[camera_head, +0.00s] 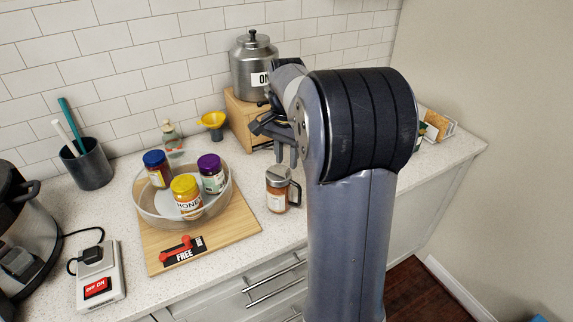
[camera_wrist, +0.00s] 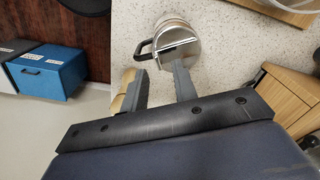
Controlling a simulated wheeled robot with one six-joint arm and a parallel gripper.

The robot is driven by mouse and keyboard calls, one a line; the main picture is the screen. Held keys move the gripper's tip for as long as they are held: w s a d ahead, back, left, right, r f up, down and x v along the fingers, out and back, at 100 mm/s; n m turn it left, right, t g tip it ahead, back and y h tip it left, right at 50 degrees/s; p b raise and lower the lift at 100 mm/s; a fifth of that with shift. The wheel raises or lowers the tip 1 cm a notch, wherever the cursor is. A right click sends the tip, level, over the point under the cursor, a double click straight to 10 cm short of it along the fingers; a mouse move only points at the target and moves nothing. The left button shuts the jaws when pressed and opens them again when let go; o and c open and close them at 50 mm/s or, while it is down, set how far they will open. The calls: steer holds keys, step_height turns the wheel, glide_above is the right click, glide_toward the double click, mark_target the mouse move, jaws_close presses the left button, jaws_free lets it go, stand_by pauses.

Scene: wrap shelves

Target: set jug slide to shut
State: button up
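The jug (camera_head: 277,190) stands upright on the counter, right of the wooden board. It has a metallic lid, a clear body with orange-brown contents, a label and a dark handle on its right. In the wrist view I see the jug's lid (camera_wrist: 176,43) from above, with a dark straight mark across it. I cannot tell whether this is the slide or how the slide is set. My gripper (camera_head: 286,155) is above and just behind the jug. In the wrist view its two fingers (camera_wrist: 158,80) are apart with nothing held, near the lid and handle.
A round clear tray (camera_head: 145,209) with several lidded jars sits on the wooden board (camera_head: 238,225). A metal canister (camera_head: 252,62) stands on a wooden box (camera_head: 236,112) behind my gripper. Counter around the jug's front is clear.

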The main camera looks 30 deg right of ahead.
mark_target(289, 178)
step_height(289, 178, up, 8)
steer(key=shift+f, duration=0.15)
stand_by(0.3)
step_height(289, 178, down, 11)
steer(key=shift+r, duration=0.2)
steer(key=shift+s+f, duration=0.1)
steer(key=shift+f, duration=0.15)
steer(key=shift+s+d+r, duration=0.15)
steer(key=shift+s+d, duration=0.05)
steer(key=shift+s, duration=0.1)
steer(key=shift+r, duration=0.1)
